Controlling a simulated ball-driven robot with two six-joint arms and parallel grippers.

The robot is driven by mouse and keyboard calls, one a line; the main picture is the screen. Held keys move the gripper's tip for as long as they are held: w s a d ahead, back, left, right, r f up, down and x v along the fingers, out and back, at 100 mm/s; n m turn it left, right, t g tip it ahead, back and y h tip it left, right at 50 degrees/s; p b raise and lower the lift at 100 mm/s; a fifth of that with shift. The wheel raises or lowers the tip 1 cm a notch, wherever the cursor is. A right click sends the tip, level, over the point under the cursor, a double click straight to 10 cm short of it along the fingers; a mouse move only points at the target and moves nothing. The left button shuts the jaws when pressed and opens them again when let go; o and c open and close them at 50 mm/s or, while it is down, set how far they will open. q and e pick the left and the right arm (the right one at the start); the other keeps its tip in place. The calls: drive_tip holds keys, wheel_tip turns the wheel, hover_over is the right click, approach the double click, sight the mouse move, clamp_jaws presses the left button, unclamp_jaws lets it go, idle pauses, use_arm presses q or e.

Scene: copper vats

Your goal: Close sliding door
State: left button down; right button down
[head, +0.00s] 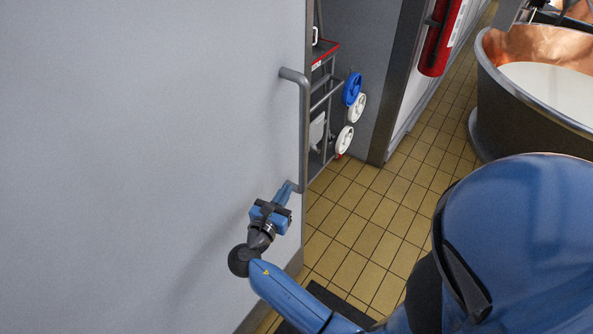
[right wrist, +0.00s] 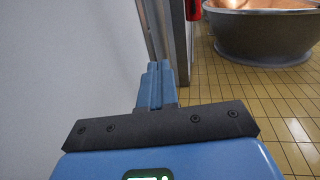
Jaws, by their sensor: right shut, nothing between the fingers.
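The grey sliding door (head: 150,130) fills the left of the head view, and its flat face also shows in the right wrist view (right wrist: 60,70). Its grey bar handle (head: 304,130) runs upright along the door's right edge. Right of the handle is an open gap. My right gripper (head: 287,190) is at the lower end of the handle, in front of the door face. It is shut with nothing held; its blue fingers (right wrist: 154,82) show together in the right wrist view. I cannot tell whether the fingers touch the handle. My left gripper is not in view.
Through the gap stands a trolley (head: 328,95) with blue and white wheels. A red extinguisher (head: 440,38) hangs on the wall beyond a dark post (head: 398,85). A copper vat (head: 530,95) with pale liquid stands at upper right. The tiled floor (head: 375,215) between is clear.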

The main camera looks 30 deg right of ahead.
sight(301, 166)
drive_tip(key=p+x, duration=0.1)
drive_tip(key=x, duration=0.6)
drive_tip(key=shift+w+d+p, duration=0.25)
drive_tip(key=shift+d+p, duration=0.05)
drive_tip(key=shift+d, duration=0.05)
